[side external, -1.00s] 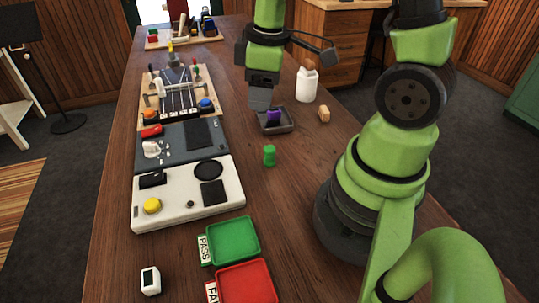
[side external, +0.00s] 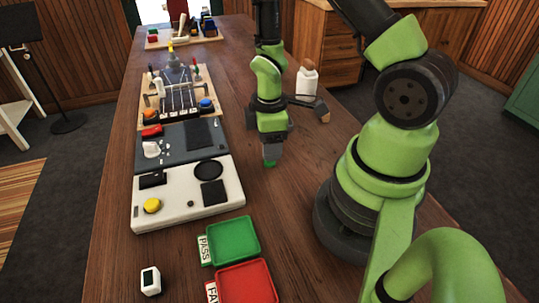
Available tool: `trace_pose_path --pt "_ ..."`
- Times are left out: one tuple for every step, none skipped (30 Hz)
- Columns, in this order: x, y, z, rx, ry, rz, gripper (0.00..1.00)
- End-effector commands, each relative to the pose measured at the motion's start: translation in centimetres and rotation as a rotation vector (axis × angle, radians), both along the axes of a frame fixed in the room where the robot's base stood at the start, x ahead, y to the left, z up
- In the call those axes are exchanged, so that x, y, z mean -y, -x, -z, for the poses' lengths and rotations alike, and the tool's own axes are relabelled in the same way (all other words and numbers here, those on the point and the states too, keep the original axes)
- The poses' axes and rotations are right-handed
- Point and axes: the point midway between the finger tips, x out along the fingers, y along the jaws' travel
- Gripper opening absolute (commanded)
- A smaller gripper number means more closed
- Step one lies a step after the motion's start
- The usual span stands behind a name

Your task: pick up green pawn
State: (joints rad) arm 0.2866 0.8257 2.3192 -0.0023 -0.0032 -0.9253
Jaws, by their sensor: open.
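The green pawn (side external: 269,163) stands on the wooden table, right of the white panel. Only its lower part shows, just beneath my gripper (side external: 271,152). My gripper points down and is open, with its fingers over or around the top of the pawn. I cannot tell from this view whether the fingers touch it.
A white panel (side external: 222,219) with a yellow button lies left of the pawn. A green tray (side external: 233,241) and a red tray (side external: 247,284) are at the front. A white bottle (side external: 307,79) stands behind my gripper. Bare table lies in front of the pawn.

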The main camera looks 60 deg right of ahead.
Motion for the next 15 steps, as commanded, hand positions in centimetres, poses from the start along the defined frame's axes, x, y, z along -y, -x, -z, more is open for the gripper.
trace_pose_path --pt "-0.2 0.2 0.8 -0.006 -0.002 -0.001 0.56" --pt "-0.2 0.2 1.2 -0.005 -0.001 0.0 0.56" --pt "-0.2 0.2 1.7 -0.003 -0.001 0.001 0.56" --pt "-0.2 0.2 2.0 -0.003 -0.001 0.001 0.56" --pt "-0.2 0.2 2.3 -0.003 -0.001 0.001 0.56" --pt "-0.1 0.1 2.6 -0.001 0.0 0.0 0.56" --pt "-0.2 0.1 2.8 -0.001 0.0 0.0 0.56" --pt "-0.2 0.1 2.9 -0.001 0.0 0.0 0.56" --pt "-0.1 0.1 3.0 0.0 0.0 0.0 0.56" --pt "-0.2 0.1 3.0 0.0 0.0 0.0 0.56" --pt "-0.1 0.1 3.0 0.001 -0.001 0.0 0.56" --pt "-0.1 0.1 3.0 0.001 0.0 0.0 0.56" --pt "-0.1 0.1 3.0 0.001 0.0 0.0 0.56" --pt "-0.1 0.1 3.0 0.001 0.0 0.0 0.56" --pt "-0.1 0.1 3.0 0.001 0.0 0.0 0.56"
